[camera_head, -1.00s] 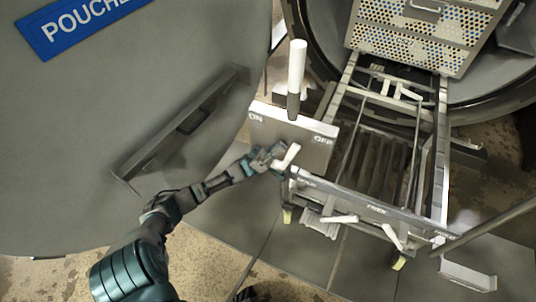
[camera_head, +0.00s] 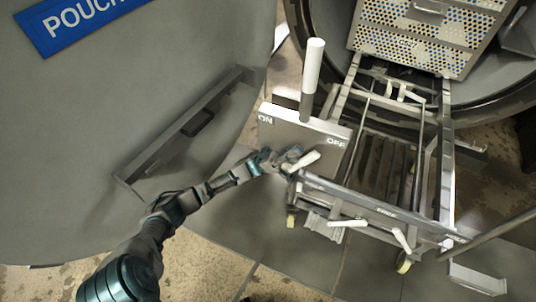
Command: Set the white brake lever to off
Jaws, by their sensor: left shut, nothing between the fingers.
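A tall white-handled lever (camera_head: 313,66) stands roughly upright behind a pale plate (camera_head: 300,133) marked ON at its left and OFF at its right. The lever's lower part meets the plate between the two marks. A short white handle (camera_head: 304,160) sits at the cart's near left corner, just below the plate, and points up to the right. My left gripper (camera_head: 288,160) is shut and empty, right beside this short handle. I cannot tell whether they touch. The tall lever is above and apart from the gripper. My right gripper is out of view.
The cart frame (camera_head: 440,150) carries more small white handles (camera_head: 347,223) along its front. A large grey door (camera_head: 110,130) with a bar handle fills the left. A perforated crate (camera_head: 425,40) stands at the top right. A grey bar (camera_head: 495,231) crosses the lower right.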

